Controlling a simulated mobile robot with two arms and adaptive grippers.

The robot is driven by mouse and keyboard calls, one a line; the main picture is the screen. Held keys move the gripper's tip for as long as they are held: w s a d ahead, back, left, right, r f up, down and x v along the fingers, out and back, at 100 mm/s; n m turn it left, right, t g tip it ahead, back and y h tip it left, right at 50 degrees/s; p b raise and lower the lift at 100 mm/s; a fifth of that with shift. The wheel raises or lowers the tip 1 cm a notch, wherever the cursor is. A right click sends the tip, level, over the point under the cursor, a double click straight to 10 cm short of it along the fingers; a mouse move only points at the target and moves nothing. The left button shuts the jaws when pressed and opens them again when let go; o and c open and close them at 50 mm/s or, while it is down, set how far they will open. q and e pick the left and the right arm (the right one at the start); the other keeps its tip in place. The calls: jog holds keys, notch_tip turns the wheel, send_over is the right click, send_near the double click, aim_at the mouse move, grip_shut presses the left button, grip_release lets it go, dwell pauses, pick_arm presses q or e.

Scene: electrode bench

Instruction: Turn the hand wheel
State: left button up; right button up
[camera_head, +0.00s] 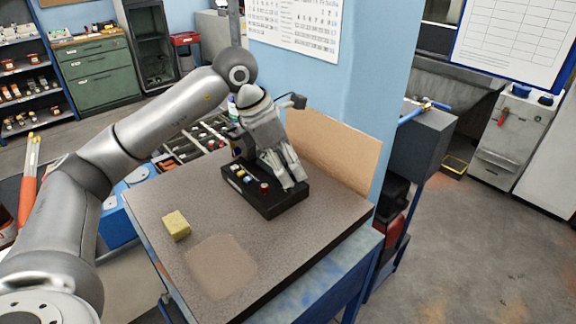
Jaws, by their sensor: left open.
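A black control box (258,203) sits on the brown bench top, with a row of small coloured knobs or buttons on its upper face. A small round red knob (264,187) stands near the box's front right. I cannot make out a hand wheel clearly; the gripper covers part of the box's right side. My left gripper (292,181) is open and points down over the right end of the box, just right of the red knob. I cannot tell whether its fingers touch anything. My right gripper is not in view.
A yellow sponge-like block (176,225) lies on the bench top (310,238) at the left, beside a paler square patch. An upright brown board (335,146) stands along the back right edge. The front right of the bench is clear.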

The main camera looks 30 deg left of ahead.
pick_arm(q)
jog(key=v, duration=0.7)
jog(key=shift+s+r, duration=0.1)
jog(key=shift+r, duration=0.05)
